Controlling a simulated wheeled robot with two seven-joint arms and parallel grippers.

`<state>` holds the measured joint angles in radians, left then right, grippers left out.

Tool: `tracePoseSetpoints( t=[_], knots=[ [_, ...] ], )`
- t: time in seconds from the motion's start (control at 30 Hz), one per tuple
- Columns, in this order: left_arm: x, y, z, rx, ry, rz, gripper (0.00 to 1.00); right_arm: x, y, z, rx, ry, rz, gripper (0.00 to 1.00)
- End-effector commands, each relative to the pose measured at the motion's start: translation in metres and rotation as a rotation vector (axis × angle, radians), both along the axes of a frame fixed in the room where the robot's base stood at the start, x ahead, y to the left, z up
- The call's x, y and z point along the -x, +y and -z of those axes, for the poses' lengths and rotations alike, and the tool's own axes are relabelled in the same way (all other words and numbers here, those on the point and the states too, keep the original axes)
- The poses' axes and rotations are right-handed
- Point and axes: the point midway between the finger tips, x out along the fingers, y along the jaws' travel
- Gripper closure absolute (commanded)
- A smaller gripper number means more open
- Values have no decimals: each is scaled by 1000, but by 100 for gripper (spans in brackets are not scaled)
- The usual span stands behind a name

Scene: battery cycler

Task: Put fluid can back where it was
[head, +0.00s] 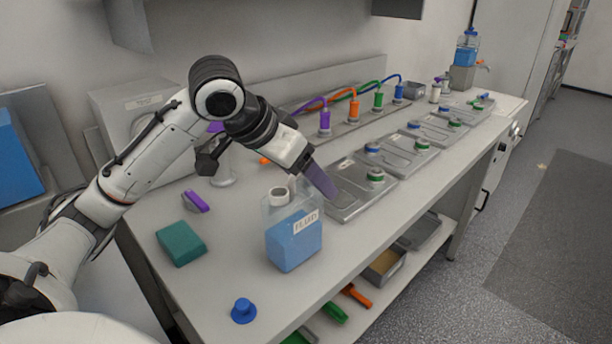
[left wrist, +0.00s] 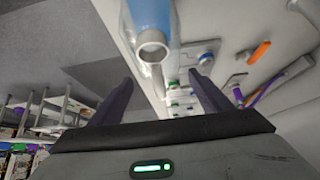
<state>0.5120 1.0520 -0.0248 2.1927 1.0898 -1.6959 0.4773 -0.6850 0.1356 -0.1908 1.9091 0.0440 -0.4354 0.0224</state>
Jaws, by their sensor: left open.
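The fluid can (head: 293,240), a clear container with blue fluid and a white label, stands upright on the near part of the bench. Its white neck (head: 279,196) has no cap on it. A blue cap (head: 243,310) lies on the bench near the front edge. My left gripper (head: 321,181) is beside and just behind the can's top, its purple fingers pointing down to the right. In the left wrist view the gripper (left wrist: 160,98) is open and empty, with the can's open mouth (left wrist: 152,45) showing above and between the fingers. My right gripper is not in view.
A teal block (head: 181,243) and a purple-handled item (head: 196,202) lie left of the can. Flat grey trays (head: 345,193) with coloured caps line the bench to the right. A blue-topped dispenser (head: 465,50) stands at the far end. A lower shelf holds several tools.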

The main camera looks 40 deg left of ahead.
Motion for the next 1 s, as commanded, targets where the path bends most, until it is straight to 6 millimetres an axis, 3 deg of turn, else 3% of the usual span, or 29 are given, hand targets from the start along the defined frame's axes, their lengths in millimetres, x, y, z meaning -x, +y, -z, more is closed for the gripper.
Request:
tracePoseSetpoints(
  t=[0.5, 0.7, 1.0],
  knots=[
    [60, 6, -80, -3, -5, -2, 29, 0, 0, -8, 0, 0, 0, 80],
    [70, 6, -91, -2, -2, -2, 29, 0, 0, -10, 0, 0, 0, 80],
    [71, 6, -92, -1, -1, -1, 29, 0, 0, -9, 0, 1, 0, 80]
  ],
)
